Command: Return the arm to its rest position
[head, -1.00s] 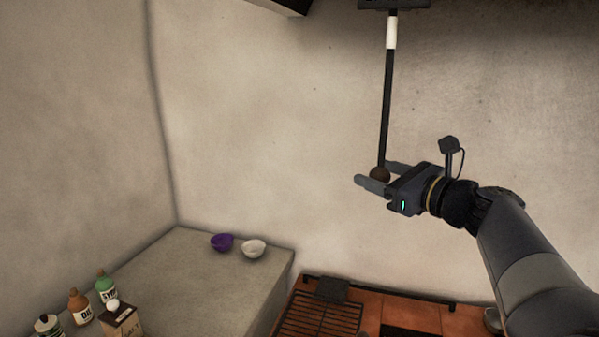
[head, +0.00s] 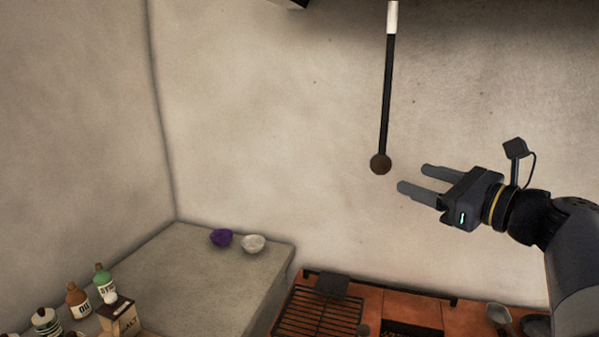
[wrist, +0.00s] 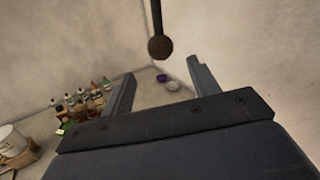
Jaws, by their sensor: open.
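My gripper (head: 413,180) is open and empty at the right of the head view, with its fingers pointing left. A dark rod with a white band and a brown ball (head: 381,164) at its lower end hangs from above, just left of my fingertips and apart from them. In the wrist view the ball (wrist: 160,47) shows beyond the fingers, above the gap between them. My gripper (wrist: 163,75) has its two fingers spread wide there, with nothing between them.
A grey counter (head: 190,285) at lower left holds a purple bowl (head: 221,237), a white bowl (head: 254,243) and several bottles near a salt box (head: 119,316). A black grill grate (head: 318,313) lies on the orange tiled surface below. The wall behind is bare.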

